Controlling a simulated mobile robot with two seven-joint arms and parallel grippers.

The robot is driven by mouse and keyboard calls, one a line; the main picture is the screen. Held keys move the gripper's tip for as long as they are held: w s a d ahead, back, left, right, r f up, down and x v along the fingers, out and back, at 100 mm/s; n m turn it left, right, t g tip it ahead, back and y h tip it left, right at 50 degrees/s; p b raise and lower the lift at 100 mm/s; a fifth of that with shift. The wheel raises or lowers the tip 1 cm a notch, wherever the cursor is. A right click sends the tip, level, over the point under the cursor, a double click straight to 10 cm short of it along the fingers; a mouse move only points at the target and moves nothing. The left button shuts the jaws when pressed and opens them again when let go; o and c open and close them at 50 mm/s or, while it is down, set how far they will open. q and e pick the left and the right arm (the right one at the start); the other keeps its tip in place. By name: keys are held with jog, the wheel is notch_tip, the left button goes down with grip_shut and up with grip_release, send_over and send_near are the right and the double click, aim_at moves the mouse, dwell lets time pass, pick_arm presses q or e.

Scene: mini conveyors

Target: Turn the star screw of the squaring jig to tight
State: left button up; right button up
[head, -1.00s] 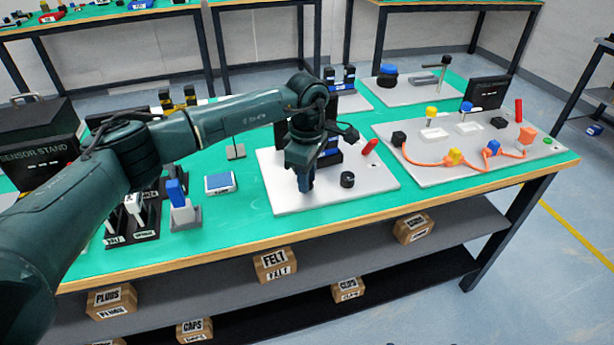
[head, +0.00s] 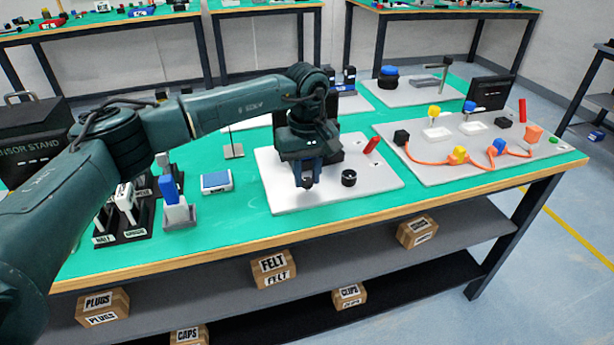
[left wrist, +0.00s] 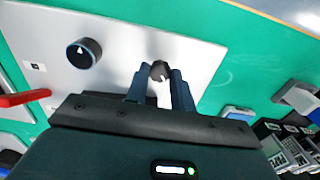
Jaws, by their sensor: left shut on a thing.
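The squaring jig is a pale grey base plate (head: 285,197) on the green bench, with a dark upright block partly hidden behind my arm. My left gripper (head: 307,184) points down over the plate's front left part. Its fingers are shut on a small dark knob, seemingly the star screw, which shows between the fingertips in the left wrist view (left wrist: 159,70). The knob's lobes and any tight mark are hard to make out. A separate round black dial (head: 349,178) with a white pointer stands to the right, apart from the fingers; it also shows in the left wrist view (left wrist: 84,53).
A red lever (head: 371,145) stands at the plate's right side. A blue-topped box (head: 216,182) and a dark rack of labelled parts lie to the left. Another plate (head: 440,176) with an orange cable and coloured blocks is to the right. Green bench surface is bare between them.

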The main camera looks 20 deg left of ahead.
pick_arm(q)
jog(key=shift+m, duration=1)
jog(key=shift+m+b, duration=0.4)
jog(key=shift+m, duration=2.2)
pick_arm(e)
jog(key=shift+s+d+r, duration=0.1)
jog(key=shift+d+r, duration=0.1)
jog(key=shift+r, duration=0.1)
pick_arm(q)
jog(key=o, duration=1)
pick_arm(e)
jog(key=shift+f, duration=0.1)
pick_arm(q)
jog(key=shift+r, duration=0.1)
pick_arm(e)
jog(key=shift+s, duration=0.1)
